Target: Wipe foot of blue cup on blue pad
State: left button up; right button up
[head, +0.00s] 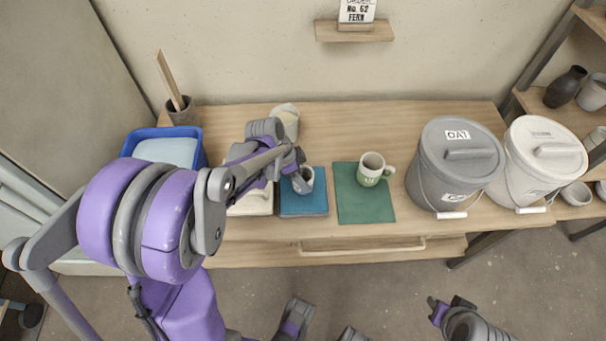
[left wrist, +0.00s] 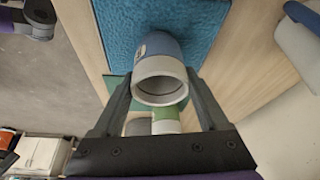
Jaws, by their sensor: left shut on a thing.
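The blue cup (head: 307,180) is in my left gripper (head: 300,177), over the upper part of the blue pad (head: 304,207). In the left wrist view the cup (left wrist: 160,75) shows a pale round open end and a blue band, between the two fingers of the left gripper (left wrist: 160,88). The blue pad (left wrist: 200,20) lies behind it there. I cannot tell whether the cup's foot touches the pad. My right gripper (head: 450,306) is low at the front right, away from the table and small; its jaw state is unclear.
A green-and-white mug (head: 370,170) stands on a green pad (head: 350,205) right of the blue pad. Two lidded buckets, grey (head: 450,170) and white (head: 530,170), stand at the right. A blue tub (head: 190,134) and a brush pot (head: 181,112) are at the left.

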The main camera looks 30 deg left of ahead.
aim_at(302, 166)
pick_arm(q)
jog(key=shift+f, duration=0.2)
jog(key=shift+w+a, duration=0.45)
jog(key=shift+w, duration=0.3)
jog(key=shift+w+a, duration=0.45)
jog(key=shift+w, duration=0.3)
jog(key=shift+s+d+r, duration=0.1)
jog(key=shift+s+d, duration=0.5)
jog(key=shift+s, duration=0.4)
jog(key=shift+s+d, duration=0.6)
jog(key=shift+s, duration=0.4)
jog(key=shift+s+d+r, duration=0.1)
jog(key=shift+s+d, duration=0.5)
jog(key=shift+s, duration=0.4)
jog(key=shift+w+a+f, duration=0.1)
jog(key=shift+w+a, duration=0.5)
jog(key=shift+w, duration=0.4)
jog(key=shift+w+a, duration=0.6)
jog(key=shift+w, duration=0.35)
jog(key=shift+w+a+f, duration=0.1)
jog(key=shift+w+a, duration=0.5)
jog(key=shift+w, duration=0.4)
jog(key=shift+r, duration=0.2)
